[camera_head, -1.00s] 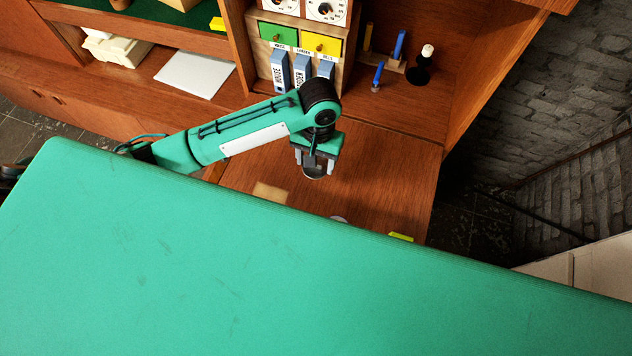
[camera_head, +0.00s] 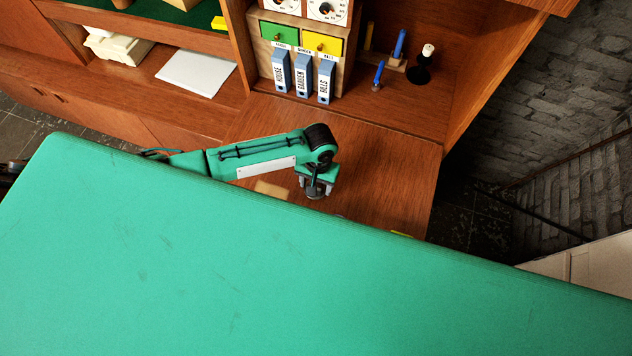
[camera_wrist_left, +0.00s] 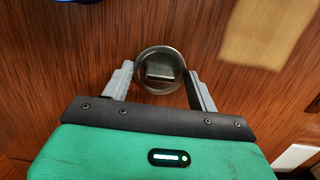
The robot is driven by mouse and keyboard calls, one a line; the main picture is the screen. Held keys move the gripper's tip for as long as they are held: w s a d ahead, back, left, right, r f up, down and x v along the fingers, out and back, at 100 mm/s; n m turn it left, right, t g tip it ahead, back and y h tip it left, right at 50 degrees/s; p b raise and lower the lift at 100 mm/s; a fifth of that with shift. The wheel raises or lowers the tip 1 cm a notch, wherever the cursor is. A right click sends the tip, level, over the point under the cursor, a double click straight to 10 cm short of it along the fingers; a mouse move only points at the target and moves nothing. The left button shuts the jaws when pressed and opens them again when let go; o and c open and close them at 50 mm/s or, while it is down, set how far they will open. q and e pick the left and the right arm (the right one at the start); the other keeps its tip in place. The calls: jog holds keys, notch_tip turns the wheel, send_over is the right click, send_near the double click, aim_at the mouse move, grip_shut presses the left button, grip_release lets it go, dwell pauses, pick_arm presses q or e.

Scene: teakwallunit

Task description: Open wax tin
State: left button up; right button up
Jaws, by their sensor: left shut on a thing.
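A round grey metal piece (camera_wrist_left: 160,70), with a raised rim and a lighter rectangular patch in its middle, sits between the fingers of my left gripper (camera_wrist_left: 160,72) in the left wrist view. The fingers touch it on both sides. I cannot tell whether it is the wax tin's lid or its body. In the head view my left gripper (camera_head: 315,192) is low over the wooden desk top (camera_head: 385,170), and the held piece is mostly hidden. A sliver of another grey thing (camera_head: 340,216) shows at the green edge. My right gripper is not in view.
A tan patch (camera_head: 272,189) lies on the desk left of the gripper; it also shows in the left wrist view (camera_wrist_left: 265,35). Binders (camera_head: 303,76), drawers (camera_head: 322,42) and blue upright items (camera_head: 399,44) stand behind.

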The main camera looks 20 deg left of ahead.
aim_at(318, 184)
pick_arm(q)
jog(key=o, duration=1.1)
jog(key=shift+f, duration=0.1)
jog(key=r, duration=0.4)
jog(key=w+r, duration=0.1)
jog(key=r, duration=0.7)
jog(key=shift+w+r+b, duration=0.1)
jog(key=shift+w+b, duration=0.15)
jog(key=shift+b, duration=0.1)
